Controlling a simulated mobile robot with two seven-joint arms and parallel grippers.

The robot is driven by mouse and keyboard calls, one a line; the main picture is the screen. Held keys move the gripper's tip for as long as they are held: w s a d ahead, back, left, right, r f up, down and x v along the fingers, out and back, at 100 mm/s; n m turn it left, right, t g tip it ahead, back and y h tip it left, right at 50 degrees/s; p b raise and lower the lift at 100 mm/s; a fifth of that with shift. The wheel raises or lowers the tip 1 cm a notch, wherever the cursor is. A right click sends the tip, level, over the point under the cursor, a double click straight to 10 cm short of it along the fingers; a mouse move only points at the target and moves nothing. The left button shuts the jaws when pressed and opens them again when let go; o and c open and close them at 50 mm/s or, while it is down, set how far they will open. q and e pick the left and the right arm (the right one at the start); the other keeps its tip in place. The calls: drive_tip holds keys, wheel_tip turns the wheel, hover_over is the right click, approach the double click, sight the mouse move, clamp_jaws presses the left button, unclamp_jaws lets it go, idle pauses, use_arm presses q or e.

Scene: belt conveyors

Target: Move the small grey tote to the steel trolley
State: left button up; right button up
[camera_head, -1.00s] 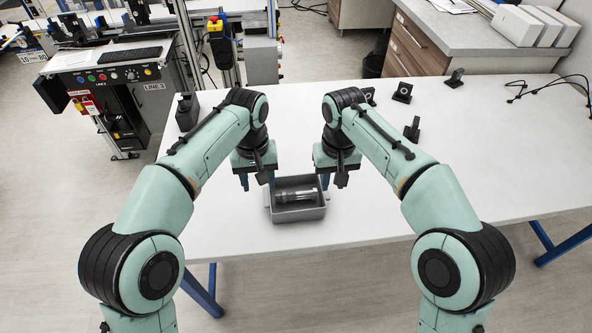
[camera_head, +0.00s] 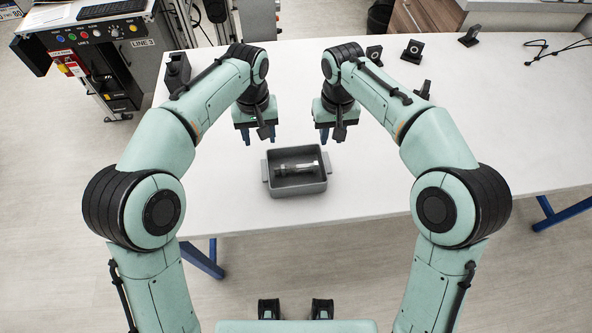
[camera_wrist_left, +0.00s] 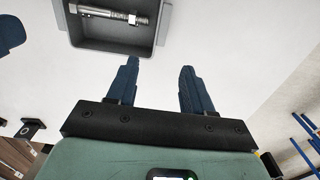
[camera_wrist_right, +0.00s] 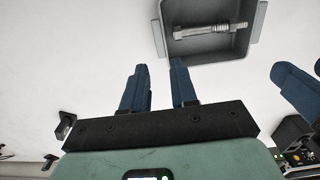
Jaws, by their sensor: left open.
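The small grey tote (camera_head: 325,181) sits upright on the white table near its front edge, with a metal bolt-like part (camera_head: 297,168) lying inside. It also shows in the left wrist view (camera_wrist_left: 110,47) and the right wrist view (camera_wrist_right: 215,57). My left gripper (camera_head: 258,138) is open and empty, apart from the tote, beyond its left part in the head view. My right gripper (camera_head: 331,135) is open and empty, apart from the tote, beyond its right part. The steel trolley is not recognisable in any view.
The white table (camera_head: 460,160) has bare room to the right. Several small black brackets (camera_head: 412,51) stand along its back, and a dark block (camera_head: 177,72) stands at its left edge. A LINE 3 control cabinet (camera_head: 95,50) stands left of the table. Cables (camera_head: 560,45) lie at the far right.

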sight(264, 162)
use_arm(q)
wheel_tip(264, 162, down, 10)
drive_tip(key=shift+f, duration=0.1)
use_arm(e)
wheel_tip(264, 162, down, 10)
drive_tip(key=shift+f, duration=0.1)
use_arm(q)
drive_tip(key=c, duration=0.6)
use_arm(e)
clamp_jaws()
use_arm(q)
clamp_jaws()
